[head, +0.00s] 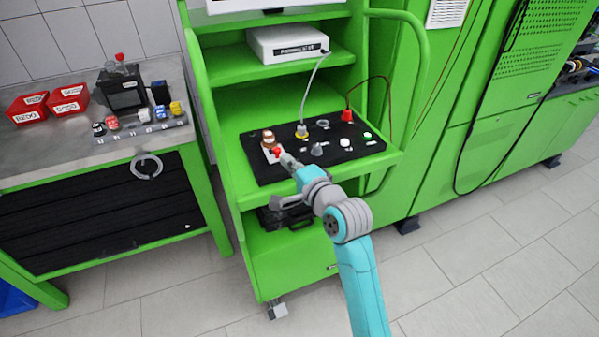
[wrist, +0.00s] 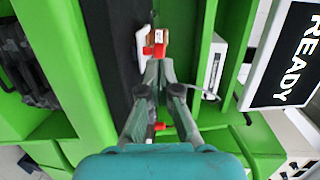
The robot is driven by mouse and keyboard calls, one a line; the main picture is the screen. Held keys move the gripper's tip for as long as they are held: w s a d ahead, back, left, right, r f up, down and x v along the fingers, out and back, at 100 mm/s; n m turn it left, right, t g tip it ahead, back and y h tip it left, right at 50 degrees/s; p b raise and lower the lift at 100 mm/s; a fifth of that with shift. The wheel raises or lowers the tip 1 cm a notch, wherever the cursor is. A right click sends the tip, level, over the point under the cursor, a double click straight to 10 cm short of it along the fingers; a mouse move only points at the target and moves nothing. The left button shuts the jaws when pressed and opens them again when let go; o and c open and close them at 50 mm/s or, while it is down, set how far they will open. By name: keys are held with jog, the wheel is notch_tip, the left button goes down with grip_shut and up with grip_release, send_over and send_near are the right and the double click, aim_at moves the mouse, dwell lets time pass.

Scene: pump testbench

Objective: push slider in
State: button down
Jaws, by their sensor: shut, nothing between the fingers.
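The slider, a small white piece with a red knob (head: 277,152), is at the left end of the black panel (head: 338,164) on the green bench shelf. In the wrist view the red knob (wrist: 154,50) shows just beyond my fingertips, beside a white plate (wrist: 141,43). My gripper (head: 285,159) is at the knob's right side in the head view. In the wrist view my gripper (wrist: 158,66) has its fingertips together, empty, and very close to the knob; I cannot tell if they touch it. How far in the slider stands cannot be told.
A brown and white part (head: 268,138) stands right behind the slider. A plug with a grey cable (head: 302,130), a red part (head: 347,115) and several knobs are on the panel. A white box (head: 287,45) is on the shelf above. A side table (head: 70,141) stands left.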

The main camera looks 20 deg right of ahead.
aim_at(279, 149)
jog(key=shift+w+a+f, duration=0.1)
jog(key=shift+w, duration=0.55)
jog(key=shift+w+a+f, duration=0.1)
jog(key=shift+w, duration=0.5)
jog(key=shift+w+r, duration=0.1)
jog(key=shift+w, duration=1.75)
